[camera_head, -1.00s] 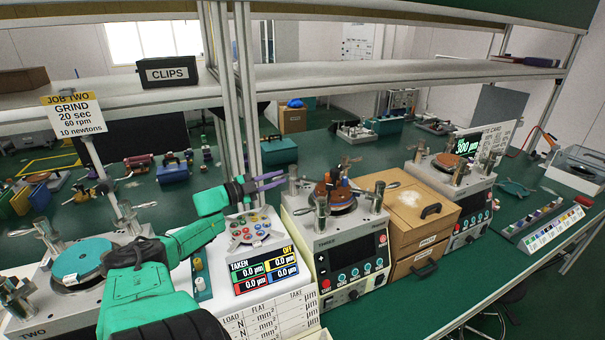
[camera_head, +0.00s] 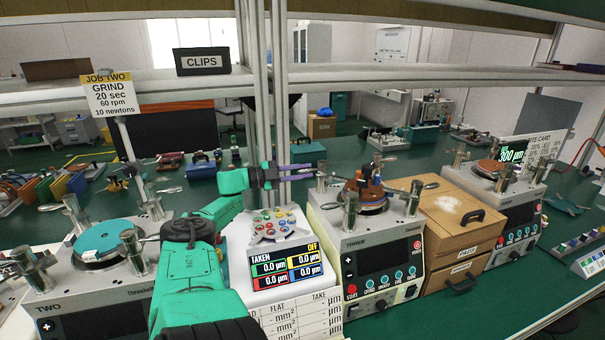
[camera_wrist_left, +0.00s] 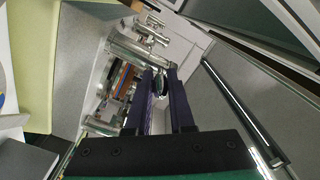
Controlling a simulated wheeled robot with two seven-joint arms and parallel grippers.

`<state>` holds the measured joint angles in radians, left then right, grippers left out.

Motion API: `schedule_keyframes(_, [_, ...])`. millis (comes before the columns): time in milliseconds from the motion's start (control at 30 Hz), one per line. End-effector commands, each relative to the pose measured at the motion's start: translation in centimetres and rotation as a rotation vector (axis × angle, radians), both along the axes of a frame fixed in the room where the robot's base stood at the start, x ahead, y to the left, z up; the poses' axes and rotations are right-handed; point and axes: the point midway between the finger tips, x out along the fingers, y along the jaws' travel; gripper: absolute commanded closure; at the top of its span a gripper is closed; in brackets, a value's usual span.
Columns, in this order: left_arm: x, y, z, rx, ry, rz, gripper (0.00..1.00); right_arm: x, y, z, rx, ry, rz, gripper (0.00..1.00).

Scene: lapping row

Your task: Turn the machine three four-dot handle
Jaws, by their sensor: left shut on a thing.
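Machine three (camera_head: 355,243) is a grey box with a dark screen, a copper-brown round piece on its plate and several metal posts with lever handles on top. My left gripper (camera_head: 312,171) reaches in from the left to the machine's back left post. Its purple fingers also show in the left wrist view (camera_wrist_left: 160,72), shut on a dark rounded handle end (camera_wrist_left: 159,84) beside the metal posts. Dots on the handles are too small to make out, so I cannot tell which handle has four. My right gripper is not in view.
A readout unit (camera_head: 285,268) with coloured displays stands left of machine three. Machine two (camera_head: 90,292), with a teal disc, is farther left. A brown drawer box (camera_head: 455,225) stands close on the right. A shelf with a CLIPS box (camera_head: 202,62) and its uprights (camera_head: 268,90) rise behind.

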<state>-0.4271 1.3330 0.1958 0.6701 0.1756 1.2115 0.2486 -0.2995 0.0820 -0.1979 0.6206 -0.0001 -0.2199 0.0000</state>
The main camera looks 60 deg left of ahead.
Motion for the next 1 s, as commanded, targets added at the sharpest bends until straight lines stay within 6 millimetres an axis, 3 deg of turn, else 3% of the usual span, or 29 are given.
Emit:
schedule_keyframes(33, [0.1, 0.0, 0.3, 0.001, -0.006, -0.002, 0.67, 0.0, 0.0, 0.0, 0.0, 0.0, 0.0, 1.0])
schedule_keyframes(100, [0.1, 0.0, 0.3, 0.0, -0.006, -0.001, 0.49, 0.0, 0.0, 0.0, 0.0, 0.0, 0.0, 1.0])
schedule_keyframes(467, [0.0, 0.0, 0.6, 0.0, -0.003, -0.001, 0.49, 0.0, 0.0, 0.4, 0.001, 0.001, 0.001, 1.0])
schedule_keyframes(667, [0.0, 0.0, 4.2, 0.001, -0.005, 0.0, 0.49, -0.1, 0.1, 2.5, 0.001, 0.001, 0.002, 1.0])
schedule_keyframes(1000, [0.1, 0.0, 12.9, 0.004, -0.008, 0.0, 0.49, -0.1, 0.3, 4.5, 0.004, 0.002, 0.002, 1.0])
